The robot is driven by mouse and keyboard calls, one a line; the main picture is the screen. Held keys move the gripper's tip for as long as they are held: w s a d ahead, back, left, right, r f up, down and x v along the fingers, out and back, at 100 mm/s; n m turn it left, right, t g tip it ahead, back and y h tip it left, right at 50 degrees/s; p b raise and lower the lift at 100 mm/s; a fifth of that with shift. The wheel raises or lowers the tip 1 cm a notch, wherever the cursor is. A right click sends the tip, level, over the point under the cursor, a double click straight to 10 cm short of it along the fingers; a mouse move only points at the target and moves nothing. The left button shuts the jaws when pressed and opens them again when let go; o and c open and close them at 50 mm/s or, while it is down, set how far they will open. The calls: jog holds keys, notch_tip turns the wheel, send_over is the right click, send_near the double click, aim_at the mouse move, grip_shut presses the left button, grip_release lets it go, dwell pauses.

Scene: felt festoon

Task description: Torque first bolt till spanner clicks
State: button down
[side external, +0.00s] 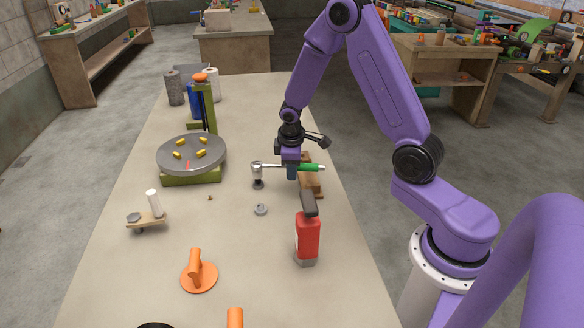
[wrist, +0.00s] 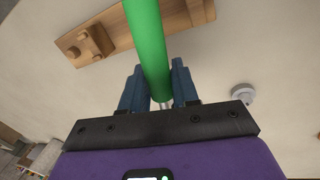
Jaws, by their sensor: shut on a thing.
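My gripper (side external: 291,174) is shut on the spanner, around its shaft by the green handle (side external: 311,167). The spanner is held level above the table, its silver head (side external: 257,167) to the left with a dark socket end pointing down. In the wrist view the green handle (wrist: 150,40) runs between the blue fingers of my gripper (wrist: 157,88). Several yellow bolts (side external: 202,153) sit on a round grey plate (side external: 167,160) on a green base, left of and apart from the spanner. A red mark shows on the plate. Which bolt is first, I cannot tell.
A wooden rack (side external: 310,183) lies beneath the handle. A red bottle-like object (side external: 307,240), a small grey round part (side external: 260,209) and an orange-handled disc (side external: 197,275) stand nearer. A green post (side external: 210,110) rises behind the plate. The table between plate and spanner is mostly clear.

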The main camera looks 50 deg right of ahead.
jog(key=shift+f, duration=1)
jog(key=shift+s+a+m, duration=0.3)
jog(key=shift+a+m, duration=0.25)
jog(key=shift+m, duration=0.15)
jog(key=a+m, duration=0.1)
jog(key=m, duration=0.1)
jog(key=a+m+g, duration=0.1)
jog(key=a+m, duration=0.1)
jog(key=s+a+m, duration=0.1)
jog(key=a, duration=0.1)
jog(key=shift+f+m, duration=0.1)
jog(key=shift+m, duration=0.3)
jog(key=shift+w+a+m+g, duration=0.2)
jog(key=shift+a+m+g, duration=0.3)
jog(key=shift+a+m, duration=0.9)
jog(key=shift+d, duration=0.25)
